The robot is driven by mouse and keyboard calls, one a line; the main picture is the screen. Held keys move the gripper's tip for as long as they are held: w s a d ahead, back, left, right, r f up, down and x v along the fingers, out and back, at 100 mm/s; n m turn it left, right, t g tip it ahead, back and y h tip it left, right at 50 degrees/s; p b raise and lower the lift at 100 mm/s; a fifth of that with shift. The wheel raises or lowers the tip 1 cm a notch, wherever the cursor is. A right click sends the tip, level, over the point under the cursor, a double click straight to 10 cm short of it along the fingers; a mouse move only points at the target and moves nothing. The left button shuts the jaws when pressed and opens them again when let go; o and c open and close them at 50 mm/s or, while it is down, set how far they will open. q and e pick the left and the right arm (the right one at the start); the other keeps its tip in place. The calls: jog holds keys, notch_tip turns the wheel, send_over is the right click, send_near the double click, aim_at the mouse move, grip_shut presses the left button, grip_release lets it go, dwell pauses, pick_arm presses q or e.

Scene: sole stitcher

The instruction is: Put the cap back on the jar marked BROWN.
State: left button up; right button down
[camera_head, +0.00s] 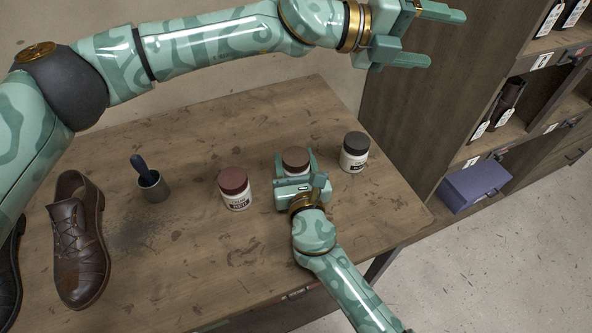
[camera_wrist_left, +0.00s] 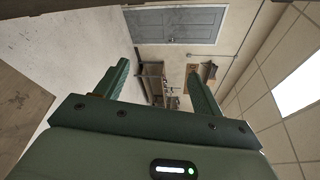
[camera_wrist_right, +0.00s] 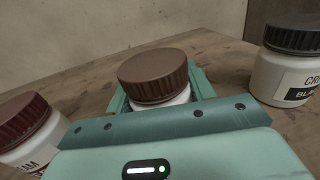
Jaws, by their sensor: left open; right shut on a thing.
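Three white jars stand in a row on the table. The middle jar (camera_wrist_right: 165,99) has a brown cap (camera_wrist_right: 155,72), which sits over its top in the right wrist view; whether it is fully seated I cannot tell. Its label is hidden by my right gripper (camera_head: 296,157), which is shut around the jar's body just below the cap. The left jar (camera_head: 236,201) has a dark red cap (camera_head: 233,180), and the right jar (camera_head: 353,160) has a black cap (camera_head: 356,141). The right jar's label reads in part BLACK. My left gripper (camera_head: 434,37) is open and empty, raised beyond the table's far right.
A brown shoe (camera_head: 78,245) and a small grey cup (camera_head: 153,188) with a dark-handled tool stand on the left of the table. A wooden shelf (camera_head: 420,100) with a purple box (camera_head: 474,186) is on the right. The table's front middle is clear.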

pick_arm(q)
jog(key=s+a+f+m+g+y, duration=0.3)
jog(key=s+f+m+y, duration=0.15)
jog(key=f, duration=0.25)
jog(key=n+t+y, duration=0.2)
jog(key=y, duration=1)
send_over(296, 156)
notch_tip(296, 156, down, 8)
jog(key=shift+f, duration=0.1)
jog(key=shift+f, duration=0.15)
jog(key=shift+f, duration=3.85)
